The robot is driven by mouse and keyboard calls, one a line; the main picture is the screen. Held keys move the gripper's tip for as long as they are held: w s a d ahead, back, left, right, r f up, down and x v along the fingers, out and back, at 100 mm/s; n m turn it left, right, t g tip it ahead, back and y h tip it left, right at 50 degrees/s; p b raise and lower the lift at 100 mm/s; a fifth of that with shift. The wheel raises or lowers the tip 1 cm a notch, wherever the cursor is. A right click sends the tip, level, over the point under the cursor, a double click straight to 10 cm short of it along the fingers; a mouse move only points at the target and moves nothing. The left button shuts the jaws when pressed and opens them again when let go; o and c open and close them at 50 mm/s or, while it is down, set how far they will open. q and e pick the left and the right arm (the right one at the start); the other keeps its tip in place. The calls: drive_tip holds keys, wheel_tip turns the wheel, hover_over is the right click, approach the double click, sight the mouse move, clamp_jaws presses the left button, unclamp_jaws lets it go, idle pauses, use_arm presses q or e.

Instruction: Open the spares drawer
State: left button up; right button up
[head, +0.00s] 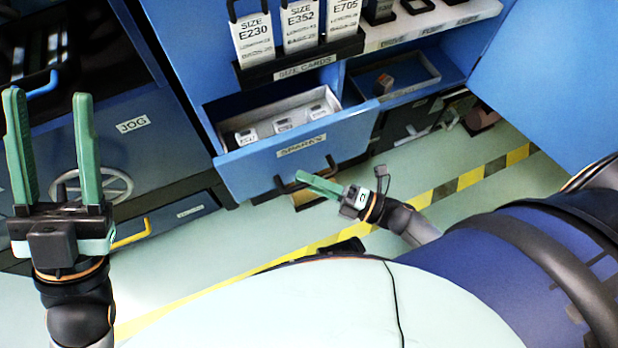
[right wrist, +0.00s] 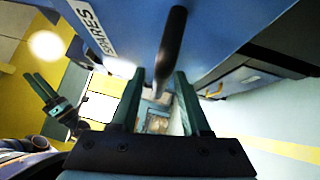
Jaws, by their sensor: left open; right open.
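The blue spares drawer (head: 250,165) stands pulled out of the cabinet in the head view, with several small labelled boxes (head: 283,124) inside. Its dark bar handle (head: 278,184) is on the front below the SPARES label. My right gripper (head: 301,177) is open at the handle. In the right wrist view the handle (right wrist: 172,45) runs between or just beyond the open fingers (right wrist: 160,80); I cannot tell if they touch it. My left gripper (head: 47,95) is open and empty at the far left, away from the drawer, and shows in the right wrist view (right wrist: 40,88).
A rack of size cards (head: 300,65) stands above the drawer. An open tray with a small orange-brown item (head: 384,82) is to the right. A JOG panel (head: 140,145) and handwheel (head: 92,186) are at left.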

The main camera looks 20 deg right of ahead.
drive_tip(key=v, duration=1.2)
drive_tip(key=shift+d, duration=0.25)
drive_tip(key=shift+s+f, duration=0.1)
drive_tip(key=shift+s, duration=0.05)
